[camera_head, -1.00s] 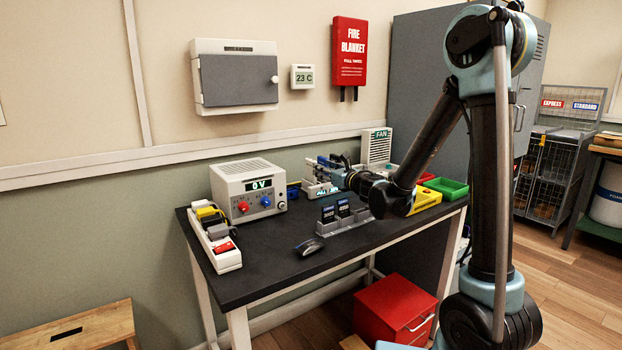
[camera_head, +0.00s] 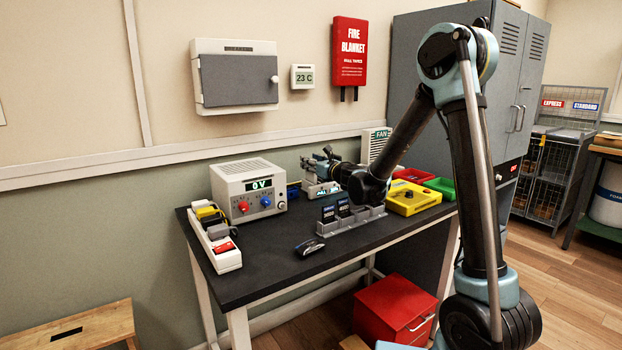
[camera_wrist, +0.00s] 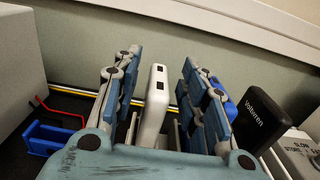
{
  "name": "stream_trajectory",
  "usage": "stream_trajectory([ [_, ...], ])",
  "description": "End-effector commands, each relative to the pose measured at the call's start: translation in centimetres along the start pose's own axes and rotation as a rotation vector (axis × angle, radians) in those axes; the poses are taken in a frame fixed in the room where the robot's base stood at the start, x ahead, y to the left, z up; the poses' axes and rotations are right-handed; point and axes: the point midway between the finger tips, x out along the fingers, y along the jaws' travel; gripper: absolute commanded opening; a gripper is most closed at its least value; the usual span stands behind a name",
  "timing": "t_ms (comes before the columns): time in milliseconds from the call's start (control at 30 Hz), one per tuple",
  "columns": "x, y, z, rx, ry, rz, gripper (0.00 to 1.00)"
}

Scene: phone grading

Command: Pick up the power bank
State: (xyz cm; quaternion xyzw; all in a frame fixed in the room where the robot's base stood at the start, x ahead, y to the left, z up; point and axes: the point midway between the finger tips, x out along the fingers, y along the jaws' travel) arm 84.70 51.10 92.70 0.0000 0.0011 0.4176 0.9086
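A white slab with two dark ports in its top end, which looks like the power bank (camera_wrist: 156,100), stands upright in the wrist view. The slab's lower part is hidden behind the gripper's palm. In the head view my gripper (camera_head: 318,164) is at the back of the black table (camera_head: 265,262), over a pale holder (camera_head: 316,190). The slab cannot be made out clearly there.
A black block with white lettering (camera_wrist: 262,118) stands right of the fingers, and a blue holder (camera_wrist: 50,138) lies left. The power supply (camera_head: 248,190) is left of my gripper. A grey rack with dark cards (camera_head: 350,220) and a yellow case (camera_head: 412,197) are nearer.

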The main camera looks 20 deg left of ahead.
Motion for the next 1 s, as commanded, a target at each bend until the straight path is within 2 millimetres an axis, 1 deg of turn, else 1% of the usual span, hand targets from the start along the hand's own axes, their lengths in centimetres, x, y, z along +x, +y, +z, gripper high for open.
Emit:
stream_trajectory([
  [133,0.0,0.0,0.0,0.000,0.000,0.000,0.39],
  [167,0.0,0.0,0.0,0.000,0.000,0.000,0.35],
  [200,-0.1,0.0,0.0,0.000,0.000,0.000,0.26],
  [267,-0.1,0.0,0.0,0.000,0.000,0.000,0.12],
  [300,-0.1,0.0,0.0,0.000,0.000,0.000,0.03],
  [333,-0.1,0.0,0.0,0.000,0.000,0.000,0.00],
  [667,-0.1,0.0,0.0,0.000,0.000,0.000,0.00],
  [767,-0.1,0.0,0.3,0.000,0.000,0.000,0.00],
  [867,-0.1,0.0,1.0,0.000,0.000,0.001,0.00],
  [967,-0.1,0.0,2.4,0.000,0.000,0.001,0.00],
  [1000,-0.1,0.0,3.1,0.000,0.000,0.001,0.00],
])
